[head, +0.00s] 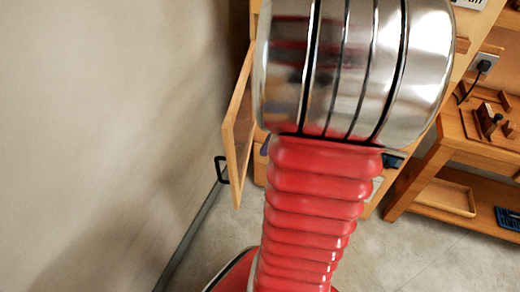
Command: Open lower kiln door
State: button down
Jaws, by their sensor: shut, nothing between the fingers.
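A wooden door (238,135) with a pale frame stands swung out from a wooden cabinet at the left of my arm. A black bar handle (221,170) sits on its outer side, facing the wall. I take this to be the lower kiln door, but no label shows. My own arm, with red bellows and a chrome joint, covers most of the cabinet front and its inside. My gripper is not in view, so its place relative to the door and handle cannot be told.
A plain beige wall (110,120) runs close along the left, with a dark skirting (190,240). At the right stands a wooden bench (440,150) with a tray (447,196) and a blue item (508,218) on its lower shelf. Grey floor (390,250) shows between.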

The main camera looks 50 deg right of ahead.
jog(key=w+a+f, duration=0.4)
jog(key=w+f, duration=0.2)
jog(key=f, duration=0.2)
jog(key=shift+f, duration=0.15)
jog(key=shift+w, duration=0.1)
dwell(0.4)
